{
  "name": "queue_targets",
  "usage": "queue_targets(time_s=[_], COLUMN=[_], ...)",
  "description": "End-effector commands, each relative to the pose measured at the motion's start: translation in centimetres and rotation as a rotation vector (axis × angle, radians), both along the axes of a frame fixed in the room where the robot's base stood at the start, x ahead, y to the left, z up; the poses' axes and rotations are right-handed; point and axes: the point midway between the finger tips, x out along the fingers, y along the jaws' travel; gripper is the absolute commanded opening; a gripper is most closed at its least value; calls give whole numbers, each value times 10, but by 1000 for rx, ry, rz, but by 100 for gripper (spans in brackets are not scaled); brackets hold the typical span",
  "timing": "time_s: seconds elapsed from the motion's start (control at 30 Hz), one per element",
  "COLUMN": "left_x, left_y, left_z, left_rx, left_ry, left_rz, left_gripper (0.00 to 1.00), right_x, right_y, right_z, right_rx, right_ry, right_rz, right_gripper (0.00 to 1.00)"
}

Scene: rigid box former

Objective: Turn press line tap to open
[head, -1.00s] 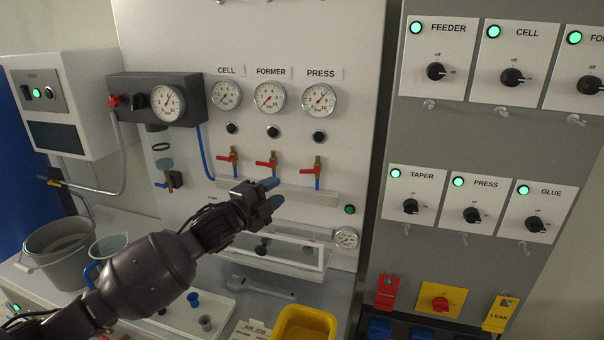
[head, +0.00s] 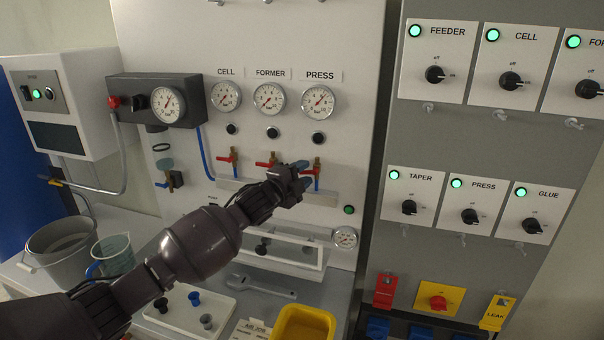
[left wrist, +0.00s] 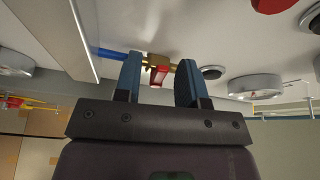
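The press line tap (head: 317,162) is a brass valve with a red handle and a blue hose below it, under the PRESS gauge (head: 319,101). My left gripper (head: 304,174) is at this tap and hides most of its handle in the head view. In the left wrist view, my left gripper (left wrist: 159,82) has its two blue fingers apart. The red handle (left wrist: 158,76) shows between them, with gaps visible, and the brass body lies just beyond. I cannot tell whether a finger touches it. My right gripper is not in view.
The former tap (head: 270,162) and cell tap (head: 229,158), with red handles, are close on the left. A grey ledge (head: 320,199) runs below the taps. A small gauge (head: 345,238) and a clear-fronted box (head: 285,252) are lower. The switch panel (head: 395,130) stands right.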

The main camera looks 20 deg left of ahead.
Motion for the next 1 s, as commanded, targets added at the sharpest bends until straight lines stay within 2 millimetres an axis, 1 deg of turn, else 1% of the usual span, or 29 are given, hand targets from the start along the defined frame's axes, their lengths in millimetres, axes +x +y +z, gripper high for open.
queue_targets(time_s=[0.17,0.2,0.43,0.77,1.0], left_x=[0,0,0,0,0], left_y=[0,0,0,0,-2], left_z=[0,0,0,-2,-8], left_rx=[0,0,0,-22,-136], left_ry=[0,0,0,0,-6], left_rz=[0,0,0,1,1], left_gripper=[37,36,0,0,0], right_x=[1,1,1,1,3], right_y=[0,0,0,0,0], right_z=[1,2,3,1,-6], right_rx=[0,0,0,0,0], right_ry=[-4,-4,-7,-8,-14], right_rz=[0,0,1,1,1], right_gripper=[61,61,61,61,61])
